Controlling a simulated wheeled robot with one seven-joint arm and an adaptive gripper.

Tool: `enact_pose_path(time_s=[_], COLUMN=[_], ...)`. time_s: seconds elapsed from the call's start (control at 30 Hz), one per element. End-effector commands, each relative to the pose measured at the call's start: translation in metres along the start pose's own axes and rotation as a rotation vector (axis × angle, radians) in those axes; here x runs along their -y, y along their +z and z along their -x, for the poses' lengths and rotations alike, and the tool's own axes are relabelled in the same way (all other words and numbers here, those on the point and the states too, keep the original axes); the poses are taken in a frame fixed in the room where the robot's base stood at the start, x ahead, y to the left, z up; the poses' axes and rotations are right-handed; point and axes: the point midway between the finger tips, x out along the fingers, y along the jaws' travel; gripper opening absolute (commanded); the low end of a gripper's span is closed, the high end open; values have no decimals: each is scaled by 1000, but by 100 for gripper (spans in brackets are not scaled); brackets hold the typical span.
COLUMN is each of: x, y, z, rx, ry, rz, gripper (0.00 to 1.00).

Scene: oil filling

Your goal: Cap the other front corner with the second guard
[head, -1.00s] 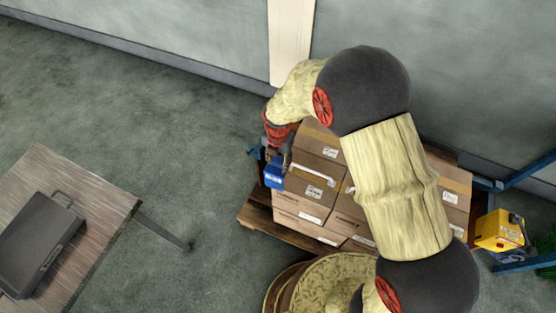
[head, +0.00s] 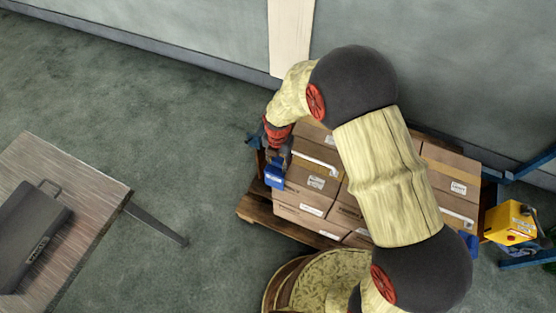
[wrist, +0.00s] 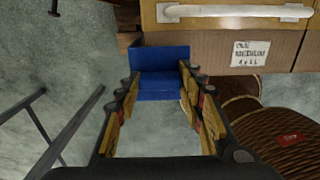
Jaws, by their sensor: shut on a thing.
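My gripper (head: 277,160) is shut on a blue corner guard (head: 274,177) at the left front corner of the carton stack (head: 317,181). In the wrist view the guard (wrist: 163,75) sits between the fingers, close by the left end of the carton face (wrist: 215,47). I cannot tell whether it touches the carton. Another blue guard (head: 472,245) shows at the right front corner of the stack, partly behind my arm. My arm hides the middle of the stack.
The cartons stand on a wooden pallet (head: 256,212). A yellow device (head: 511,222) and blue bars (head: 528,172) are at the right. A table (head: 85,190) with a dark case (head: 30,235) is at the left.

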Motion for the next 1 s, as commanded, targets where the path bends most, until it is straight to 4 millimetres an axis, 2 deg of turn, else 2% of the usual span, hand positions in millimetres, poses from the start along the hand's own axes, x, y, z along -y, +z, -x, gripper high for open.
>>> enact_pose_path(time_s=[0.03,0.23,0.5,0.87,0.9,1.0], x=[0,0,6,8,8,8], y=[0,0,8,9,9,9], z=[-8,-24,-32,-34,-34,-34], rx=[0,0,1,1,1,1], ry=[0,0,1,1,1,1], rz=[0,0,-1,0,0,0], gripper=[0,0,0,0,39,45])
